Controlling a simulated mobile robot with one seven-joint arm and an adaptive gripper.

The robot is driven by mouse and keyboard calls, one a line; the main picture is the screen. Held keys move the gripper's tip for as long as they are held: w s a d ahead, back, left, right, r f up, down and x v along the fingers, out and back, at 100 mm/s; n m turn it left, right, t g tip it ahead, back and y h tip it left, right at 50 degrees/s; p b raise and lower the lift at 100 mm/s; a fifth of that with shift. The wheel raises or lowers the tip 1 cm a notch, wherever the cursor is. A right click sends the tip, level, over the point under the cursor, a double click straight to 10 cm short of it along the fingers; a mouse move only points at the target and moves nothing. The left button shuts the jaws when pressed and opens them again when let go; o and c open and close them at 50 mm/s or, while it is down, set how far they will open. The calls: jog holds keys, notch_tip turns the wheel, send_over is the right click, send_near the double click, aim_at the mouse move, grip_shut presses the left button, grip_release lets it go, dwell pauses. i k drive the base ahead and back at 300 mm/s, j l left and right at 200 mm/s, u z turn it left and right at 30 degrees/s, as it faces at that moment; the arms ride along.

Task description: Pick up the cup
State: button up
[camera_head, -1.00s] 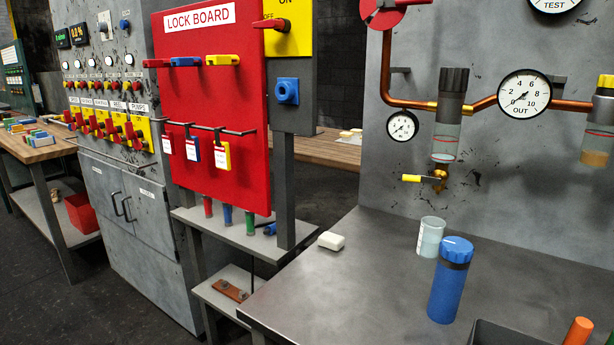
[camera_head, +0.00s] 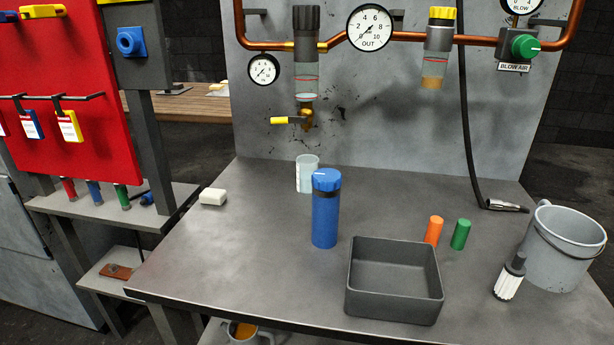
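A small clear cup (camera_head: 304,176) with markings on its side stands upright on the grey metal bench, behind and left of a blue bottle (camera_head: 325,215). The bottle stands close in front of it and covers part of its right side. A grey mug-like vessel (camera_head: 262,338) with something orange inside shows at the bottom edge, below the bench top, and is partly cut off. My gripper is not in view.
The grey bench (camera_head: 240,250) is clear at its left and front. A white block (camera_head: 213,196) lies at left. A dark open tray (camera_head: 395,312), orange cylinder (camera_head: 433,231), green cylinder (camera_head: 460,234), white filter (camera_head: 508,280) and grey bucket (camera_head: 560,250) stand right.

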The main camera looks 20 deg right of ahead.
aim_at(307, 175)
jog(key=z, duration=1.8)
jog(key=u, duration=1.15)
jog(key=k+l+z, duration=0.1)
jog(key=z, duration=0.35)
jog(key=k, duration=0.3)
jog(key=i+l, duration=0.15)
jog(key=i, duration=0.7)
